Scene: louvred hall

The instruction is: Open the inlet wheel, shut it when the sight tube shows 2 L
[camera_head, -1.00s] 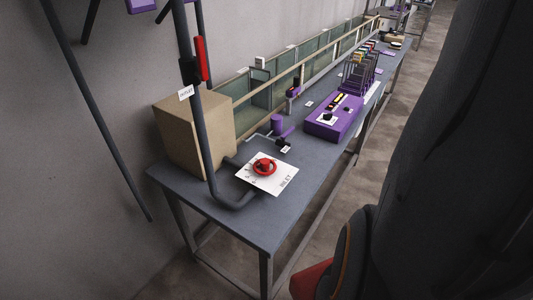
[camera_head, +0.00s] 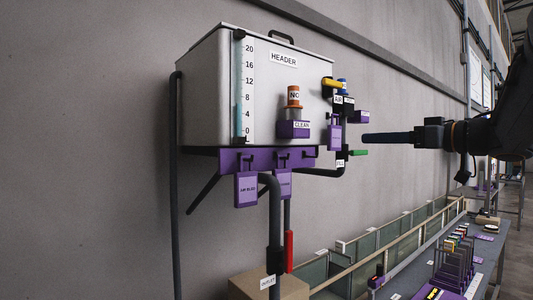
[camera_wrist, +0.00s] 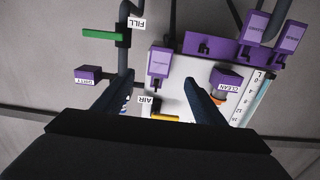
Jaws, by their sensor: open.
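The header tank (camera_head: 210,95) is a grey box on the wall. Its sight tube (camera_head: 239,90) is a pale bluish strip with a scale from 0 to 20; I cannot tell the liquid level clearly. The sight tube also shows at the right of the wrist view (camera_wrist: 252,98). The red inlet wheel is out of both current views. My gripper (camera_head: 375,138) is right of the tank, apart from its fittings. In the wrist view my gripper (camera_wrist: 158,88) has its two fingers spread, with nothing held between them.
A green-handled fill valve (camera_head: 358,153), a yellow air handle (camera_head: 331,83) and purple tags (camera_head: 246,189) crowd the tank's right and underside. A dark outlet pipe with a red handle (camera_head: 289,250) runs below. The bench (camera_head: 405,285) with purple racks lies lower right.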

